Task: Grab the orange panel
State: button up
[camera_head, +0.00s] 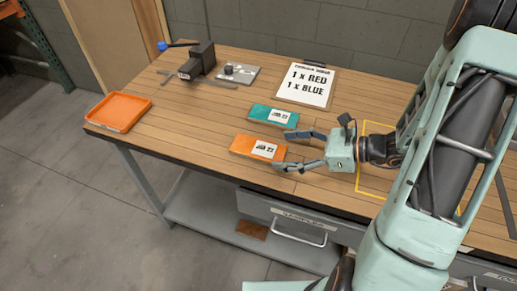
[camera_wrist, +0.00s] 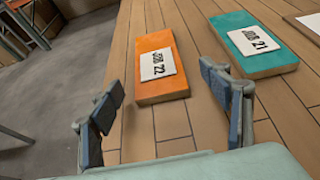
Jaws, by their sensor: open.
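The orange panel (camera_head: 243,145) lies flat on the wooden workbench, with a white label that reads JOB 22. In the wrist view the orange panel (camera_wrist: 158,92) lies ahead of my fingers, slightly left of a teal panel. My gripper (camera_head: 283,151) is open and empty, just right of the orange panel. In the wrist view my gripper (camera_wrist: 168,95) shows one finger on each side, with bare wood between them and the panel's near edge just beyond. I cannot tell whether the right finger touches either panel.
The teal panel (camera_head: 262,112), labelled JOB 21, lies close behind the orange one. An orange tray (camera_head: 118,111) sits at the bench's left end. A vise (camera_head: 197,61), a grey plate (camera_head: 238,76) and a clipboard (camera_head: 305,86) stand at the back. The bench between tray and panels is clear.

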aim_at(265, 149)
jog(key=x, duration=0.4)
jog(key=shift+s+a, duration=0.1)
jog(key=shift+a, duration=0.2)
jog(key=shift+c, duration=0.3)
jog(key=c, duration=1.2)
jog(key=shift+c, duration=0.2)
jog(key=shift+r, duration=0.25)
